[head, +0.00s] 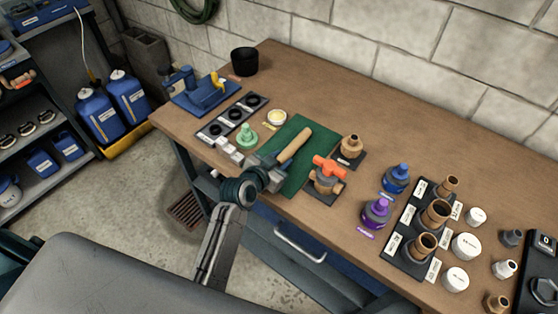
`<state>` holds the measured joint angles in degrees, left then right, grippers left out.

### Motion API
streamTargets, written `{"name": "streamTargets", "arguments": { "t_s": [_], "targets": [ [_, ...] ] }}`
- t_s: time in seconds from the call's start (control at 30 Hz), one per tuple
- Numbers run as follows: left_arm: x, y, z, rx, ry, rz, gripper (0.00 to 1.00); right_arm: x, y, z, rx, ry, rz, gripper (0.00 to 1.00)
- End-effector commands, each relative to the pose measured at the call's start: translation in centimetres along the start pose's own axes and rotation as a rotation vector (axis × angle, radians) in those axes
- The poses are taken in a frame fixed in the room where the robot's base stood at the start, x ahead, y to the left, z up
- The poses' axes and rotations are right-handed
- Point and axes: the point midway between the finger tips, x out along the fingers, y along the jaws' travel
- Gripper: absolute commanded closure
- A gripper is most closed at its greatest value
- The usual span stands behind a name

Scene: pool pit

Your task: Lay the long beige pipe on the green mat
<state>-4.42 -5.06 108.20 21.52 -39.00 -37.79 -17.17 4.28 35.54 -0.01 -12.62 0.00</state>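The long beige pipe (296,144) is over the green mat (296,177) on the brown workbench, slanting from lower left to upper right. It appears to lie on the mat, but I cannot tell whether it touches it fully. My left gripper (268,162) is at the pipe's lower left end, over the mat's near left edge. The gripper's own body hides its fingertips, so I cannot tell whether they close on the pipe. My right gripper is not in view.
A valve with an orange handle (328,168) and a brass fitting (351,146) stand right of the mat. A green fitting (247,136) and a yellowish round cap (277,117) stand left. Blue (396,178) and purple (376,212) fittings stand farther right. Bench behind the mat is clear.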

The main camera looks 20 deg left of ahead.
Motion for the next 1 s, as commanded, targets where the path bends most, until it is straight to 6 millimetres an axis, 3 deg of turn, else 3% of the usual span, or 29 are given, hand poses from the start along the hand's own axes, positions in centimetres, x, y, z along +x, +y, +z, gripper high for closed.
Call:
{"name": "streamTargets", "arguments": {
  "t_s": [0.03, 0.17, 0.23, 0.7, 1.0],
  "targets": [
    [0.1, 0.5, 1.5, -0.001, -0.033, 0.013, 0.63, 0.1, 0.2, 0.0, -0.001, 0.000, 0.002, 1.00],
    [-0.4, 0.3, 0.3, -0.002, -0.032, 0.013, 0.63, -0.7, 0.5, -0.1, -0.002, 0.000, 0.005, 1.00],
    [-1.2, 0.3, 0.6, -0.001, -0.032, 0.012, 0.63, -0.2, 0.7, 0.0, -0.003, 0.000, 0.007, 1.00],
    [-10.7, 0.0, -0.2, 0.001, -0.020, 0.008, 0.63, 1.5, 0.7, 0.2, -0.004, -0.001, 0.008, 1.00],
    [-12.4, 0.0, -0.5, -0.001, -0.016, 0.008, 0.63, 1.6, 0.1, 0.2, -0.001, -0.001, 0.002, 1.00]
  ]
}}
